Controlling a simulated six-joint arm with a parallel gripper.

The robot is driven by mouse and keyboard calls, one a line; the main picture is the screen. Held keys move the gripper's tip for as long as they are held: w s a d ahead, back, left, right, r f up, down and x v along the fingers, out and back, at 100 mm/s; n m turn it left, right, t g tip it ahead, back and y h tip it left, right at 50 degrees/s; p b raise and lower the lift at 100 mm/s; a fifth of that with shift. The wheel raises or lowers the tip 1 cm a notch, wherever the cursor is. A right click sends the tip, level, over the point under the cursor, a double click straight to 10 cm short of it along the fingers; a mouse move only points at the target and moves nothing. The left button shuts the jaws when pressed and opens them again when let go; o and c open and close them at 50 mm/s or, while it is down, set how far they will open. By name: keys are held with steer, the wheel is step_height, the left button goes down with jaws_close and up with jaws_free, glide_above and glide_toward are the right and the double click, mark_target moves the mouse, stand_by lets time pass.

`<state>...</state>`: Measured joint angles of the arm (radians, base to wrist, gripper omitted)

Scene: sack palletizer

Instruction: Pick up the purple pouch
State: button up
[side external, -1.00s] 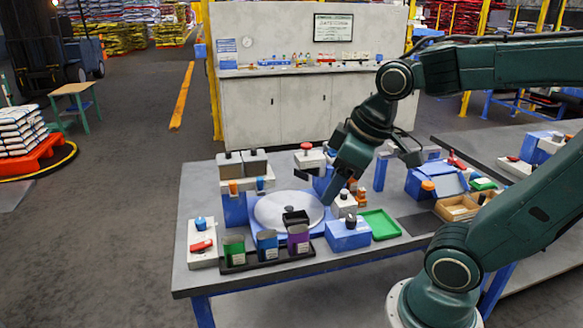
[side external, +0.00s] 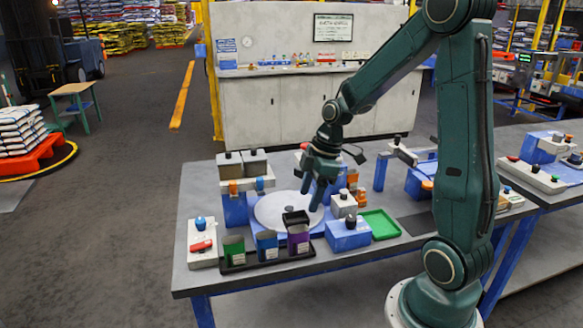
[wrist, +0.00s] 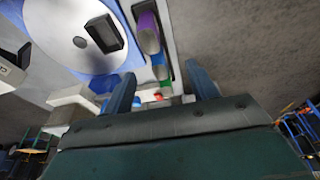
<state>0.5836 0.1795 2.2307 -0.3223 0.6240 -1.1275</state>
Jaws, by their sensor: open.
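The purple pouch (side external: 298,239) stands upright at the right end of a row on a black tray (side external: 240,268) along the table's front. The blue pouch (side external: 267,246) and the green pouch (side external: 234,250) stand to its left. My gripper (side external: 311,198) is open and empty, pointing down above the white disc, behind and above the purple pouch and apart from it. In the wrist view the purple pouch (wrist: 148,35) lies beyond the space between the fingers (wrist: 160,78), near the top.
The white disc (side external: 270,212) on a blue base fills the table behind the pouches. A small black bin (side external: 295,217) is close behind the purple pouch. A blue box (side external: 347,236) and green tray (side external: 380,224) are to the right.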

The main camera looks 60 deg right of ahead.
mark_target(296, 240)
steer(key=f, duration=0.1)
steer(key=d+f, duration=0.2)
steer(key=shift+w+d+n, duration=0.15)
steer(key=shift+w+n, duration=0.1)
steer(key=shift+n, duration=0.15)
steer(key=shift+y, duration=0.3)
steer(key=x, duration=0.8)
steer(key=shift+f, duration=0.25)
steer(key=shift+f, duration=0.1)
steer(key=shift+x, duration=2.5)
steer(key=shift+w+d, duration=0.1)
